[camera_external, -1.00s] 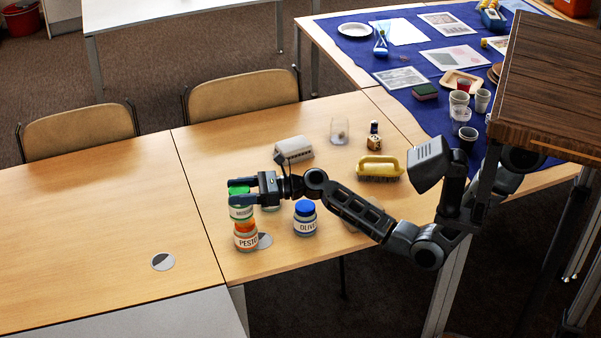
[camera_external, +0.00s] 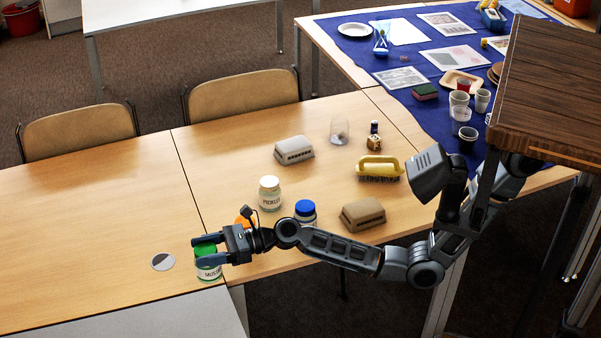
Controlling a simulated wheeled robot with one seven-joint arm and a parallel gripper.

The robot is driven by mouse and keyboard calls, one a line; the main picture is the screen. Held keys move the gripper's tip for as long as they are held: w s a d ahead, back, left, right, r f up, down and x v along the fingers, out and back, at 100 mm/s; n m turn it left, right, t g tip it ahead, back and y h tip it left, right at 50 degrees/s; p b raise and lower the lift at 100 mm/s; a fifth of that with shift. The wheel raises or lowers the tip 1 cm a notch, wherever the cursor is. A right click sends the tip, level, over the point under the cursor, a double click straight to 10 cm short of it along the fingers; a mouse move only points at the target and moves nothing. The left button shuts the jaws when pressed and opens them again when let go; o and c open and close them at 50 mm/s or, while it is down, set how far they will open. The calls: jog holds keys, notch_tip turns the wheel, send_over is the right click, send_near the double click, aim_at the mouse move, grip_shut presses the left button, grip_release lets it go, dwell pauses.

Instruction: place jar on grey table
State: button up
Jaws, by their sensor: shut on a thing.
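My gripper (camera_external: 208,251) is shut on a green-lidded jar (camera_external: 208,270) whose label reads as mustard, partly hidden by the fingers. The jar is upright near the front left corner of the right wooden table, close to the seam. I cannot tell whether it touches the surface. The grey table (camera_external: 165,318) shows at the bottom left, in front of the wooden tables, and is bare where visible. A cream-lidded pickles jar (camera_external: 269,194) and a blue-lidded olives jar (camera_external: 305,213) stand on the right wooden table. An orange-lidded jar (camera_external: 242,221) is mostly hidden behind my gripper.
A dark-and-grey disc (camera_external: 163,261) lies on the left wooden table (camera_external: 90,220). A yellow-handled brush (camera_external: 379,168), a cream box-like item (camera_external: 294,150), a tan one (camera_external: 362,214) and a clear glass (camera_external: 340,131) stand further right. The left wooden table is mostly clear.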

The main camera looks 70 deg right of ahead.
jog(key=shift+w+a+f+b, duration=0.2)
jog(key=shift+a+f+b, duration=0.75)
jog(key=shift+a+f, duration=0.65)
jog(key=shift+w+a+f+b, duration=0.25)
jog(key=shift+a+f+b, duration=0.65)
jog(key=shift+a+f, duration=0.7)
jog(key=shift+w+a+f+b, duration=0.2)
jog(key=shift+a+f+b, duration=0.75)
jog(key=shift+a+f, duration=0.65)
jog(key=shift+f, duration=0.1)
jog(key=shift+d+f, duration=0.1)
jog(key=shift+f, duration=0.05)
jog(key=o, duration=1.5)
